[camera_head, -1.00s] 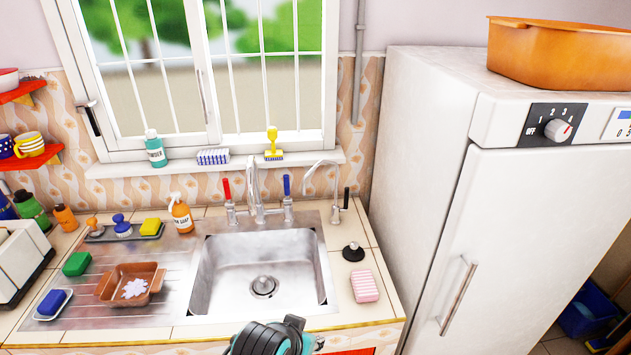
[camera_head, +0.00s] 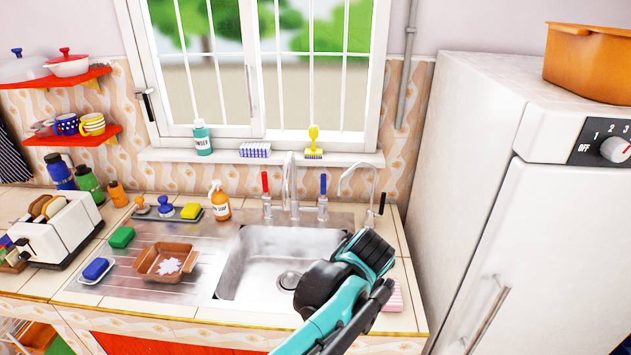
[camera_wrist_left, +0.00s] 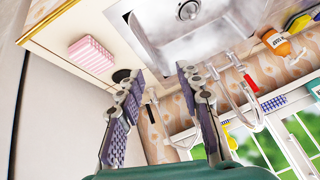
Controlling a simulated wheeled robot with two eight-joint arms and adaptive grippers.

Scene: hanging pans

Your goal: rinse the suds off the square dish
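The square dish (camera_head: 150,268) is brown with two small handles. It lies on the ribbed drainboard left of the sink, with a white patch of suds (camera_head: 172,266) inside. The steel sink basin (camera_head: 262,262) is empty, with its drain showing. The tall curved tap (camera_head: 290,185) stands behind it, between a red-handled tap (camera_head: 266,190) and a blue-handled tap (camera_head: 323,190). My left arm crosses the sink's front right. In the left wrist view, my left gripper (camera_wrist_left: 160,80) is open and empty, its fingers wide apart. My right gripper is not in view.
A pink striped sponge (camera_wrist_left: 92,58) lies on the counter right of the sink. A blue sponge on a dish (camera_head: 96,269), a green sponge (camera_head: 122,237) and a soap bottle (camera_head: 220,203) surround the drainboard. The white fridge (camera_head: 465,180) bounds the right side.

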